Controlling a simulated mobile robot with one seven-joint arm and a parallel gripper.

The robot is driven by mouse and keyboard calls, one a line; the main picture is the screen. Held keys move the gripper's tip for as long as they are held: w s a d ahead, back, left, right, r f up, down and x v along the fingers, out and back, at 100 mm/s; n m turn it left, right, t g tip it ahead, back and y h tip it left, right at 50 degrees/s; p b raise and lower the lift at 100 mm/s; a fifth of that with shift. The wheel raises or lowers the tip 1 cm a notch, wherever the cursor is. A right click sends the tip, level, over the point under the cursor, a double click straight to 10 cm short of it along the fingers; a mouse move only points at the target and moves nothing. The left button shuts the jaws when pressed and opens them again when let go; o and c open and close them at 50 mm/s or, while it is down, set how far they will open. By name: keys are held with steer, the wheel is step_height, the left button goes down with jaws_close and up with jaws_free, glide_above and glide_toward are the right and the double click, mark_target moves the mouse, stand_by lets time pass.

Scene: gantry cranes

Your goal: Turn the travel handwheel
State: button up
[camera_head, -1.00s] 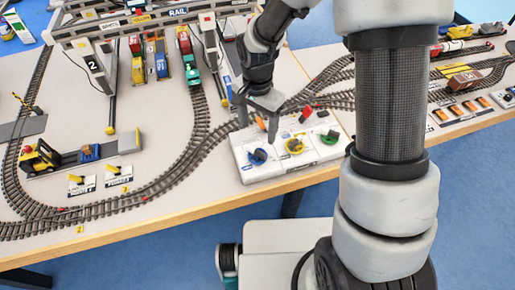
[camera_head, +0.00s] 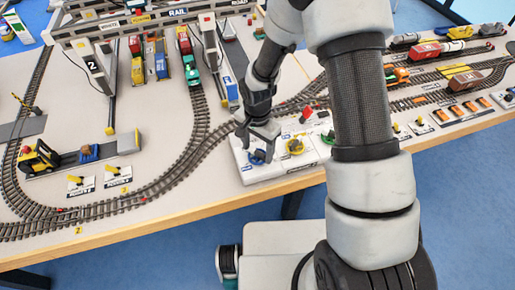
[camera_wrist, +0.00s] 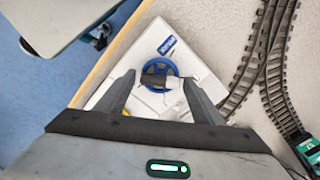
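A white control box (camera_head: 285,172) at the table's front edge carries a blue handwheel (camera_head: 257,158), a yellow handwheel (camera_head: 295,147) and a green one, partly hidden by my arm. Which is the travel handwheel cannot be read for certain. My gripper (camera_head: 258,147) points down at the blue handwheel and partly covers it. In the wrist view the blue handwheel (camera_wrist: 160,69) has a dark bar across its middle. It lies between and just beyond my two spread fingertips (camera_wrist: 158,85). Whether they touch it cannot be told. A blue label (camera_wrist: 167,45) lies beside it.
Model tracks (camera_head: 170,178) curve close by on the left and behind the box. A red lever (camera_head: 307,114) stands at the box's back. A yellow forklift (camera_head: 38,157) and small yellow levers (camera_head: 112,170) are on the left. Trains (camera_head: 425,52) stand at the back right.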

steer(key=c, duration=0.8)
steer(key=shift+n, duration=0.4)
steer(key=n+b, duration=0.1)
steer(key=n, duration=0.2)
steer(key=n+b, duration=0.1)
steer(key=n, duration=0.2)
steer(key=shift+n, duration=0.3)
steer(key=n, duration=0.6)
steer(key=shift+n, duration=0.4)
steer(key=o, duration=1.1)
steer(key=shift+c, duration=0.2)
